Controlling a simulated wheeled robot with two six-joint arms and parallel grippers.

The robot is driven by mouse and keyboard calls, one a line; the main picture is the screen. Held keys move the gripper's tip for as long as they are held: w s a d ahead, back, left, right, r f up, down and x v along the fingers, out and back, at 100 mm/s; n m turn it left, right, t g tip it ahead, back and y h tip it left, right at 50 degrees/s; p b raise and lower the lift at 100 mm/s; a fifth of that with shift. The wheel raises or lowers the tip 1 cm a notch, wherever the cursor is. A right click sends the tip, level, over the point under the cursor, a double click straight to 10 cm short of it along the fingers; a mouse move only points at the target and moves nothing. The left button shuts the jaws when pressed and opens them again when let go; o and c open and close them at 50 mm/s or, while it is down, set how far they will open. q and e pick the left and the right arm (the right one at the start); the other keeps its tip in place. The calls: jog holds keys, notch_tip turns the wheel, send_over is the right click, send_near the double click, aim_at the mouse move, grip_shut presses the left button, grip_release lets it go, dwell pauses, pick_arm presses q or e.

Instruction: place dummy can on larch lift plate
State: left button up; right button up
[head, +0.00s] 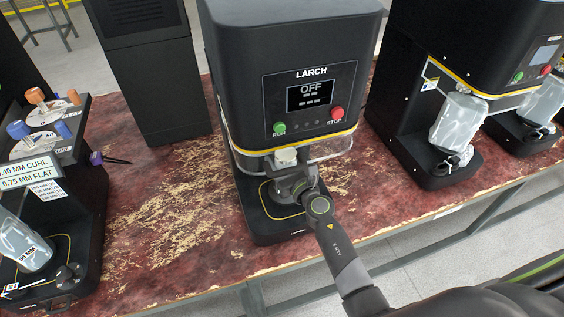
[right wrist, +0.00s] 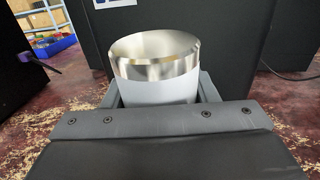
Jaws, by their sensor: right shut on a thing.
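The machine labelled LARCH (head: 310,75) stands in the middle of the head view, its screen reading OFF. Its black lift plate base (head: 262,222) has a yellow outline and is partly hidden by my right gripper (head: 287,182). That gripper reaches into the opening under the machine's head. In the right wrist view, the gripper (right wrist: 155,100) is shut on the dummy can (right wrist: 155,72), a silver open-topped cylinder with a pale lower body, which looks upright. In the head view, the can's underside and any contact with the plate are hidden. My left gripper is not in view.
A second machine (head: 440,90) with a clear jar stands to the right. At the left is a black stand (head: 85,190) with coloured knobs and gauge labels. A black cabinet (head: 150,70) is behind. The worn red bench top (head: 165,215) is clear left of the LARCH machine.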

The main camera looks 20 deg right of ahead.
jog(key=shift+s+r, duration=0.1)
jog(key=shift+r, duration=0.1)
jog(key=shift+f, duration=0.25)
jog(key=o, duration=1.2)
jog(key=shift+r+v, duration=0.2)
jog(key=shift+v, duration=5.8)
